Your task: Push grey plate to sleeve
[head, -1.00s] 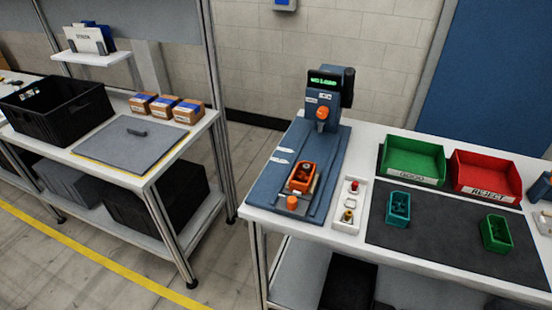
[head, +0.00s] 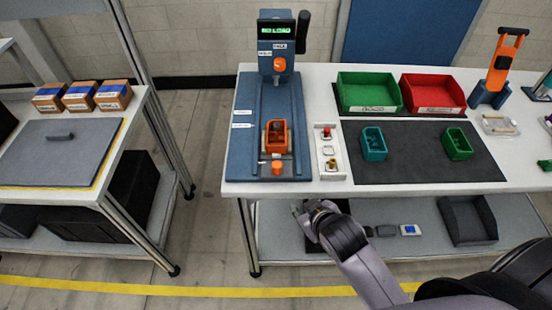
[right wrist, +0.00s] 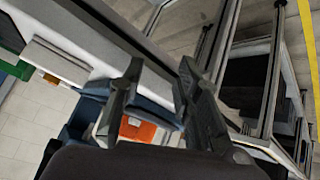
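The grey plate (head: 262,170) shows as a metal slide on the blue press base (head: 242,155), under an orange box-shaped part (head: 277,137). An orange knob (head: 278,168) is at its front end. Two small white labels (head: 241,119) lie along the left of the base; their text is too small to read, so I cannot tell which says sleeve. My right gripper (head: 310,208) is in front of the bench edge, apart from the plate. In the right wrist view its two fingers (right wrist: 161,70) are spread with nothing between them. My left gripper is out of view.
A white tray (head: 341,172) with small parts stands right of the press. A dark mat (head: 410,165) holds a teal and a green box. Green (head: 368,92) and red (head: 433,93) bins stand behind. Another bench (head: 40,160) is at the left, with a floor gap between.

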